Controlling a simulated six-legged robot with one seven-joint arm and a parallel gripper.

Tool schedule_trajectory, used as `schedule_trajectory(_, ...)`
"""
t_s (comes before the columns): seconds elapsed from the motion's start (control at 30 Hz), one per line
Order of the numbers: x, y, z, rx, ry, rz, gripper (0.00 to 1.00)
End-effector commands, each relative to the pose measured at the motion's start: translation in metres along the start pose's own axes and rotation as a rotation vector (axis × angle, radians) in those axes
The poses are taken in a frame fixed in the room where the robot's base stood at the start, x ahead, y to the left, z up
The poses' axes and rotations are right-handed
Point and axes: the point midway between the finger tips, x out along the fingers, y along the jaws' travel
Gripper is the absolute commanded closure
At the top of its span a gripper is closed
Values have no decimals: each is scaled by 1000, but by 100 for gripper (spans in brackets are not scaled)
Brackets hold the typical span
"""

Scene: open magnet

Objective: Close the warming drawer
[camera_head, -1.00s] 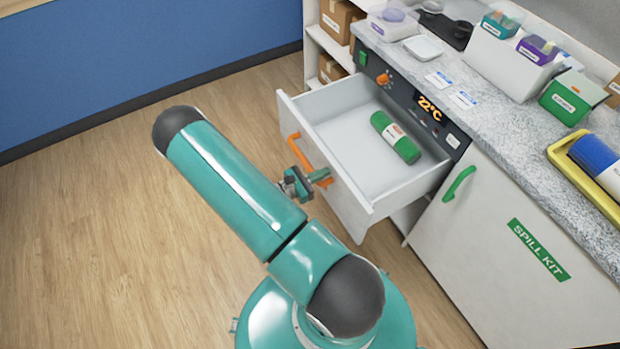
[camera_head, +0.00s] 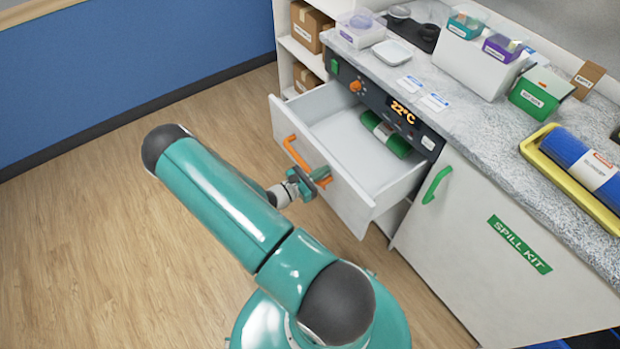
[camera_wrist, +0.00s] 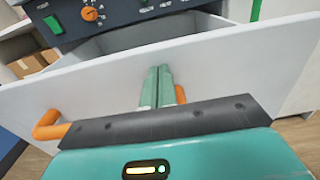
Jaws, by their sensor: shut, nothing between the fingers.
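The white warming drawer (camera_head: 350,200) is partly open under the counter, below a dark control panel (camera_head: 395,112) reading 22°C. A green roll with a pale label (camera_head: 387,133) lies inside, partly under the panel. The drawer front has an orange bar handle (camera_head: 299,156); it also shows in the wrist view (camera_wrist: 47,127). My gripper (camera_head: 322,175) is at the drawer front, by the right part of the handle. In the wrist view my gripper (camera_wrist: 160,85) has its fingers together, against or just before the white front. Whether they touch it I cannot tell.
A white cabinet marked SPILL KIT (camera_head: 500,260) with a green handle (camera_head: 436,185) stands right of the drawer. The counter (camera_head: 470,115) above holds boxes and a yellow tray (camera_head: 560,168). Shelves with cartons (camera_head: 308,28) are at the left. The wooden floor (camera_head: 80,230) at left is clear.

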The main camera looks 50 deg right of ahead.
Motion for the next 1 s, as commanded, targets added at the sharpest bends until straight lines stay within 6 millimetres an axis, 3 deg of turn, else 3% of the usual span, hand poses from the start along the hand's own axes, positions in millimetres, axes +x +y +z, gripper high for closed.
schedule_trajectory(0.7, 190, -1, 0, -2, -1, -1, 100)
schedule_trajectory(1.0, 240, -1, 0, -1, 0, -1, 100)
